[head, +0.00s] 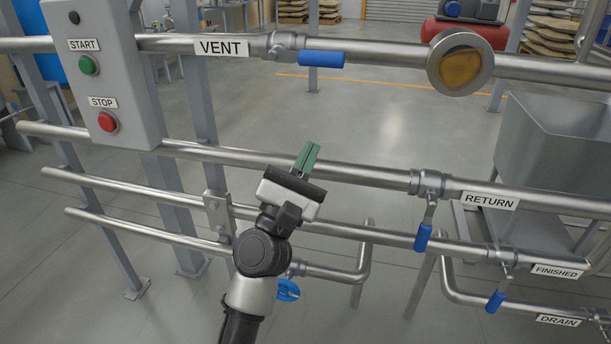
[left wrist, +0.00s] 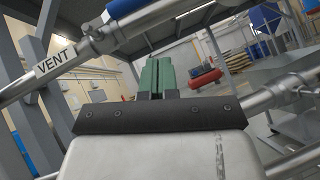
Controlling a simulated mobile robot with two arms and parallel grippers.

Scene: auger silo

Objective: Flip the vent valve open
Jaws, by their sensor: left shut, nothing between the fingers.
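The vent valve is on the top pipe, right of the VENT label (head: 222,48). Its blue lever (head: 322,58) lies along the pipe, pointing right from the valve body (head: 283,45). In the left wrist view the VENT label (left wrist: 54,61) and the valve body (left wrist: 104,38) show at upper left, with the blue lever (left wrist: 122,8) cut off by the top edge. My left gripper (head: 307,158) has green fingers, shut and empty. In the head view it appears below the lever, near the second pipe, apart from the lever. My right gripper is not in view.
A control box (head: 103,70) with START and STOP buttons stands at the left. A round sight glass (head: 460,62) sits right of the vent lever. RETURN (head: 490,200), FINISHED (head: 556,271) and DRAIN (head: 558,320) labels mark lower pipes; blue-handled valves hang there. A grey hopper (head: 555,150) stands right.

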